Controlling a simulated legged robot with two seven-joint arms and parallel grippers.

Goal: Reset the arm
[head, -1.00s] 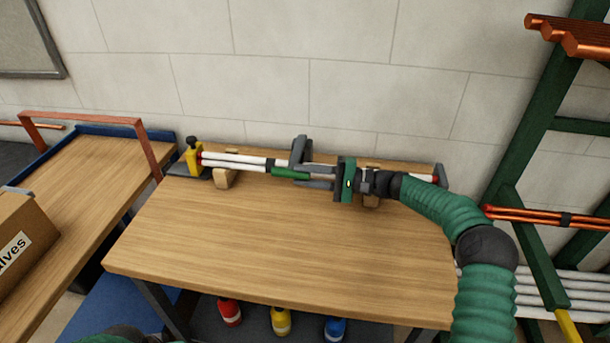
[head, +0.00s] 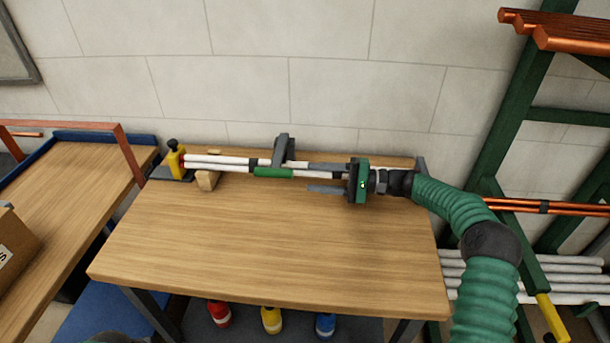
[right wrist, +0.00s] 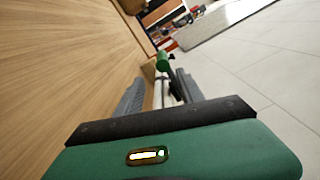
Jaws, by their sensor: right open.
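My right gripper (head: 312,178) is at the back of the wooden bench, its fingers pointing left along the white pipes (head: 216,162). A green sleeve (head: 273,173), also seen in the right wrist view (right wrist: 163,60), is on the pipes beyond the fingertips. A dark grey upright piece (head: 284,150) stands beside it. My left gripper is not in view.
A yellow clamp (head: 175,160) and a wooden block (head: 206,180) hold the pipes' left end. The front of the bench (head: 260,250) is clear. A green rack (head: 505,130) with copper and white pipes stands at the right. A cardboard box (head: 14,250) is at the left.

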